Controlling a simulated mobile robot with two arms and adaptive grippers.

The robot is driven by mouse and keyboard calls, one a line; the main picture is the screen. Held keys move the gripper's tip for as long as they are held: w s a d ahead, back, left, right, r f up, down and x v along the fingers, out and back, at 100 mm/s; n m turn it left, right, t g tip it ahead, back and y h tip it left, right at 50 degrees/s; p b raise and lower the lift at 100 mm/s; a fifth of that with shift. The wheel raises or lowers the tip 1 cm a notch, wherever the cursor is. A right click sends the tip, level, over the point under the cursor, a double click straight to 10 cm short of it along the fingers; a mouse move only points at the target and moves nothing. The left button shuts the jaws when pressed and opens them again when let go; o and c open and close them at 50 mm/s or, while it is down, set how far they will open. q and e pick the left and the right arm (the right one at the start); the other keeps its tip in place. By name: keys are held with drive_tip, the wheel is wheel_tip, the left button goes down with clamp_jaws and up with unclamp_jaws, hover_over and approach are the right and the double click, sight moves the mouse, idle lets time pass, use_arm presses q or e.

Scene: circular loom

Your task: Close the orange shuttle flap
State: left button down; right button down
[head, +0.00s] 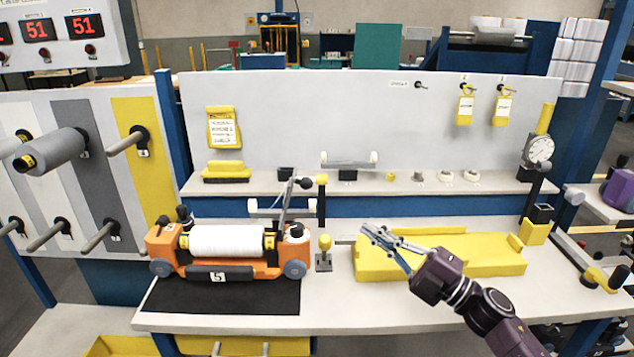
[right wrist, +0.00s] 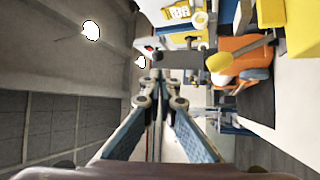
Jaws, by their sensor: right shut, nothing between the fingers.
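The orange shuttle (head: 265,270) sits on a black mat at the left of the table, with a white spool (head: 227,240) lying in it. A thin grey arm with a black knob (head: 305,183) stands raised at the shuttle's right end; it looks like the flap, standing open. My right gripper (head: 368,233) is shut and empty, right of the shuttle and apart from it, over the yellow tray's left end. In the right wrist view its fingertips (right wrist: 160,88) are together, with the shuttle (right wrist: 245,52) at upper right. My left gripper is not in view.
A clamp with a yellow knob (head: 325,242) stands between the shuttle and my right gripper. The yellow tray (head: 480,264) lies on the right of the table. A shelf (head: 400,186) with small parts runs along the back. The front table edge is clear.

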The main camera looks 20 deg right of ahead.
drive_tip(key=p+x, duration=0.1)
drive_tip(key=x, duration=0.3)
drive_tip(key=p+x, duration=0.1)
drive_tip(key=x, duration=0.3)
drive_tip(key=r+p+x, duration=0.1)
drive_tip(key=x, duration=0.3)
drive_tip(key=shift+s+a+p, duration=0.2)
drive_tip(key=shift+a+p, duration=0.05)
drive_tip(key=shift+p, duration=0.1)
drive_tip(key=shift+w+a, duration=0.3)
drive_tip(key=shift+w, duration=0.1)
drive_tip(key=shift+r, duration=0.1)
